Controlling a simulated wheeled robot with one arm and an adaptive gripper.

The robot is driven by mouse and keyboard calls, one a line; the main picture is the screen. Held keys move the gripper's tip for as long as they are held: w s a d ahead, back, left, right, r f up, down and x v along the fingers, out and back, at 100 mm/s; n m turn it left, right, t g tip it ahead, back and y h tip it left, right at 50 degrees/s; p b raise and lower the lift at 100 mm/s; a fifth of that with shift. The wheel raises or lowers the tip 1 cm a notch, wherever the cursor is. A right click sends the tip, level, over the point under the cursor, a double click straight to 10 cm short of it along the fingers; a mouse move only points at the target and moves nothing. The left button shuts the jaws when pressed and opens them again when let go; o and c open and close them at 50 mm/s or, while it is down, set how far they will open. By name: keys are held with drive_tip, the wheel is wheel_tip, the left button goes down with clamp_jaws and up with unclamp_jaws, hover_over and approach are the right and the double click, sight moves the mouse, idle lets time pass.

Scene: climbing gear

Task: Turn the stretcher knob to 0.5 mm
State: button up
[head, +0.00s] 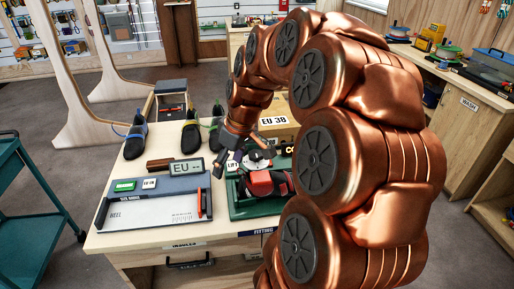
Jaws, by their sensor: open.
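A device with red and black parts (266,184) sits on a green tray (244,211) on the workbench and is probably the stretcher. A round grey part (258,158) shows at its far side, beside a small label that seems to read "LIFT"; I cannot tell whether this is the knob. No 0.5 mm marking is readable. My gripper (244,154) is open and points down just over the far left of the device. It hides part of the device, and I cannot tell whether it touches the grey part. My copper arm covers the right side.
Several shoes (190,136) stand at the back left of the bench. A measuring board (155,207) with an "EU --" display (186,169) lies at the front left. An "EU 38" box (277,124) is behind my gripper. A green cart (30,190) stands left.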

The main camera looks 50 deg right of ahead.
drive_tip(key=t+h, duration=0.1)
drive_tip(key=t, duration=0.1)
approach(256, 153)
drive_tip(key=shift+p+x, duration=1.8)
drive_tip(key=shift+x, duration=2.6)
drive_tip(key=shift+s, duration=0.1)
drive_tip(key=shift+c, duration=0.2)
drive_tip(key=c, duration=1.1)
